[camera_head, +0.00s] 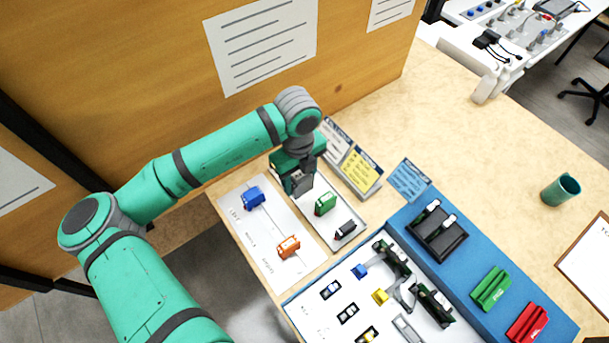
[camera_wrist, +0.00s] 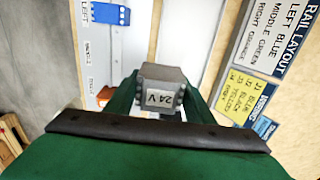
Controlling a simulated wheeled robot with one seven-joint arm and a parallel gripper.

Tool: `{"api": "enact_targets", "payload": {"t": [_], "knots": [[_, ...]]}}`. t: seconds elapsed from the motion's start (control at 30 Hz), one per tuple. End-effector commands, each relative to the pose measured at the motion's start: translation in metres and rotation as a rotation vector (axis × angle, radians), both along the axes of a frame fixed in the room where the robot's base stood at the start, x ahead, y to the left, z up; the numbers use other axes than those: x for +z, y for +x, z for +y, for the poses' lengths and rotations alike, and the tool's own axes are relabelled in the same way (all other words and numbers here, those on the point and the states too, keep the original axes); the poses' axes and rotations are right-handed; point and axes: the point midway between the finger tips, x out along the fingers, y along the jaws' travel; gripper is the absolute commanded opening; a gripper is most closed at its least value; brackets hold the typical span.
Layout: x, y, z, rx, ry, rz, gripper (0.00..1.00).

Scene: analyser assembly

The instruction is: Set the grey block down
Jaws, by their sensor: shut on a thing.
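The grey block (camera_wrist: 162,88), marked 24V on its side, sits between the green fingers of my gripper (camera_wrist: 160,100) in the wrist view. My gripper is shut on it. In the head view, my gripper (camera_head: 298,180) is over the back end of the light grey tray (camera_head: 322,232), close to the white labelled board. The grey block (camera_head: 300,184) shows at its tip, partly hidden by the fingers. Whether the block touches the surface below cannot be told.
The tray holds a green block (camera_head: 325,203) and a black block (camera_head: 345,229). A blue block (camera_head: 253,198) and an orange block (camera_head: 288,246) stand on the white board (camera_head: 262,238). Sign cards (camera_head: 361,170) stand behind the tray. A blue-edged station (camera_head: 395,222) lies to the right.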

Motion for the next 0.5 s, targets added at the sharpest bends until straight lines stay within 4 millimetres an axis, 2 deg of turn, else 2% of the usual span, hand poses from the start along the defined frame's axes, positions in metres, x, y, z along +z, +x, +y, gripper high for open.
{"api": "enact_targets", "payload": {"t": [0.13, 0.3, 0.5], "knots": [[-0.016, 0.031, -0.005, 0.002, 0.001, 0.002, 0.25], [-0.045, 0.053, -0.008, 0.002, 0.0, 0.002, 0.25], [-0.063, 0.069, -0.009, 0.003, 0.0, 0.001, 0.25]]}}
